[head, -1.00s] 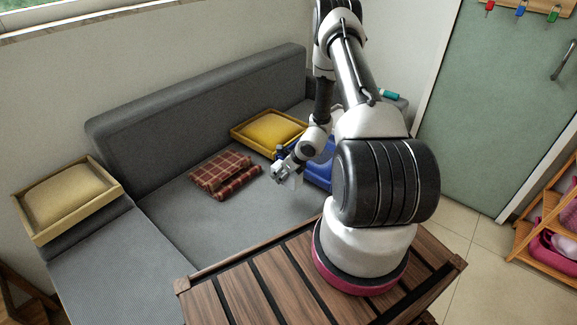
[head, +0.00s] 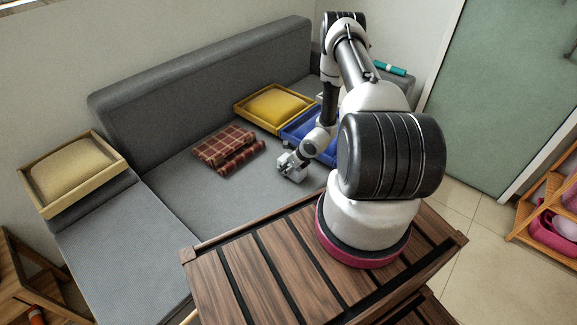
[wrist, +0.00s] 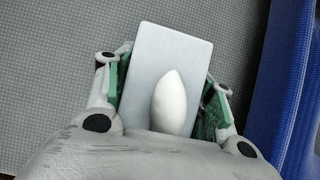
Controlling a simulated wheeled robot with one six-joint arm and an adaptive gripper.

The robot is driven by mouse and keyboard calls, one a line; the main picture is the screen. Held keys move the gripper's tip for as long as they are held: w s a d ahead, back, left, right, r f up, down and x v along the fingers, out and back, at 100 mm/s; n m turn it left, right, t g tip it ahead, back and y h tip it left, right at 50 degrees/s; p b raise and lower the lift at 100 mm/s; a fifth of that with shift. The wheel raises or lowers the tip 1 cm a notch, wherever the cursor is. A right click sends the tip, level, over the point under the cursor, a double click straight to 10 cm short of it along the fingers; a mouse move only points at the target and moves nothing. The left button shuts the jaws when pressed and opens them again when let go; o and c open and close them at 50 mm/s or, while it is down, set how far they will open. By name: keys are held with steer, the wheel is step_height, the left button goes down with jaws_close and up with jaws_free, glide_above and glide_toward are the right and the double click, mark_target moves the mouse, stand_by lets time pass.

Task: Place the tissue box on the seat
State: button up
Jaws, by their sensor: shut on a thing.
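The tissue box is a pale grey box with a white tissue standing up from its top. It shows in the wrist view (wrist: 150,55) between the green finger pads. My gripper (wrist: 167,82) is shut on it, with one pad at each side. In the head view my gripper (head: 291,166) is low over the grey seat (head: 205,205) of the sofa; the box is hard to make out there. The seat's fabric also shows around the box in the wrist view (wrist: 50,60). I cannot tell whether the box touches the seat.
A blue tray (head: 298,126) lies just beyond my gripper, its wall close on the right in the wrist view (wrist: 287,100). A folded plaid blanket (head: 226,150) lies to the left, a yellow cushion tray (head: 240,108) behind. Seat in front of the blanket is clear.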

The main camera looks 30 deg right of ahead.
steer(key=o, duration=1.1)
